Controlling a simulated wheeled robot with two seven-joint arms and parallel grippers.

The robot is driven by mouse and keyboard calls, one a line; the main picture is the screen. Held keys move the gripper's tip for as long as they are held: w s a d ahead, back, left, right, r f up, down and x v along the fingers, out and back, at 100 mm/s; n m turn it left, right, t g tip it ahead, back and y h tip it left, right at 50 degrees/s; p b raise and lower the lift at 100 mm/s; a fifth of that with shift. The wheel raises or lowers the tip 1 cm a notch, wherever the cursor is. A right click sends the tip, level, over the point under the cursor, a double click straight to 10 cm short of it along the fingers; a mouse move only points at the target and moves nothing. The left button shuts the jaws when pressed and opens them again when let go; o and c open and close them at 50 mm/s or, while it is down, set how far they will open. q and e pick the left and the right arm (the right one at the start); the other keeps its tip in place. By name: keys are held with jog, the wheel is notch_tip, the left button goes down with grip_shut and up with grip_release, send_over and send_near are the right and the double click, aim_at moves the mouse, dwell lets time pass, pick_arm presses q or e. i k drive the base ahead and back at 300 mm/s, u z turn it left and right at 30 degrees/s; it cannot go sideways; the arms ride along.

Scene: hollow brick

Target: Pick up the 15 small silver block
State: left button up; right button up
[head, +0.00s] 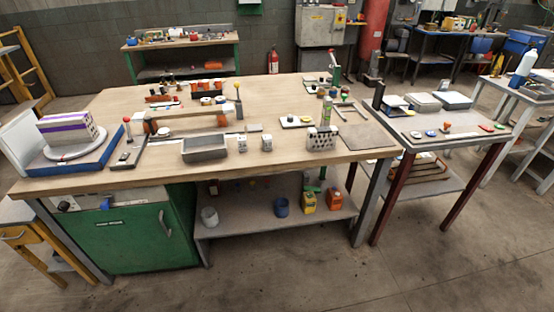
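Two small pale silver-grey blocks stand near the front edge of the wooden workbench (190,178), a left one (242,145) and a right one (266,144). Both have dark marks on their faces. Any number on them is too small to read. To their right stands a larger silver block with dark round holes (321,141). I cannot tell which of these is the one named 15. Neither of my grippers is in view.
A grey open tray (205,149) sits left of the small blocks. A flat brown board (368,136) lies right of the holed block. A white and purple stack (70,128) stands at the far left. The bench front between tray and holed block is mostly clear.

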aim_at(241, 141)
jog(key=z, duration=0.3)
jog(key=k, duration=0.75)
jog(key=z, duration=1)
jog(key=i, duration=1.75)
jog(key=u, duration=0.95)
jog(key=i, duration=0.65)
jog(key=u, duration=0.75)
